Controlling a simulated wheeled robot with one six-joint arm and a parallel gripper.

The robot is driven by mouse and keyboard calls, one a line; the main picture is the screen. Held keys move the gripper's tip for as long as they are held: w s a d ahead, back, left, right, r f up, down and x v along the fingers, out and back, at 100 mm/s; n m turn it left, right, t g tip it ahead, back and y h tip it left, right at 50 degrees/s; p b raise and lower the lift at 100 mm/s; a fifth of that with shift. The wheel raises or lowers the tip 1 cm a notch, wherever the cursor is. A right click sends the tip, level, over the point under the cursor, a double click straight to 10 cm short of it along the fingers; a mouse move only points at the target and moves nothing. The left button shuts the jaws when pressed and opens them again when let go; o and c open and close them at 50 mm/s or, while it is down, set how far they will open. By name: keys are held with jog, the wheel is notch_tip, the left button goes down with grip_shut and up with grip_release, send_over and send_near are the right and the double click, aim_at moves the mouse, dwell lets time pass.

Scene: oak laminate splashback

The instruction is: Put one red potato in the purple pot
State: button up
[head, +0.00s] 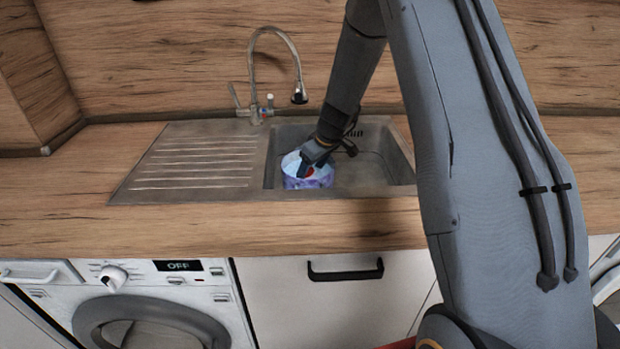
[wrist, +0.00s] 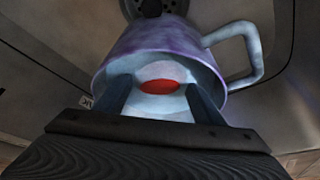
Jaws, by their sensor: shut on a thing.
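The purple pot (head: 300,184) stands in the sink basin, near its front left. In the wrist view the pot (wrist: 150,44) has a purple outside, a pale blue inside and a handle on the right. My gripper (head: 313,165) reaches down into the mouth of the pot. In the wrist view the fingers of my gripper (wrist: 158,97) are inside the rim, shut on the red potato (wrist: 158,85). Only a red patch of the potato shows between the fingers; the rest of it is hard to make out. Whether it touches the pot's bottom cannot be told.
The sink (head: 372,172) has walls close around the pot, and a drainboard (head: 195,160) to its left. A curved tap (head: 262,108) stands behind. The wooden counter (head: 200,228) in front is clear. A washing machine (head: 215,300) is below.

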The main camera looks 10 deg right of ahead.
jog(key=shift+f, duration=1.25)
jog(key=shift+f, duration=0.15)
jog(key=o, duration=0.9)
jog(key=shift+c, duration=0.2)
jog(key=shift+d+r, duration=0.1)
jog(key=shift+r, duration=0.4)
jog(key=b+v, duration=0.2)
jog(key=v, duration=0.9)
jog(key=shift+s, duration=0.25)
jog(key=shift+r, duration=0.15)
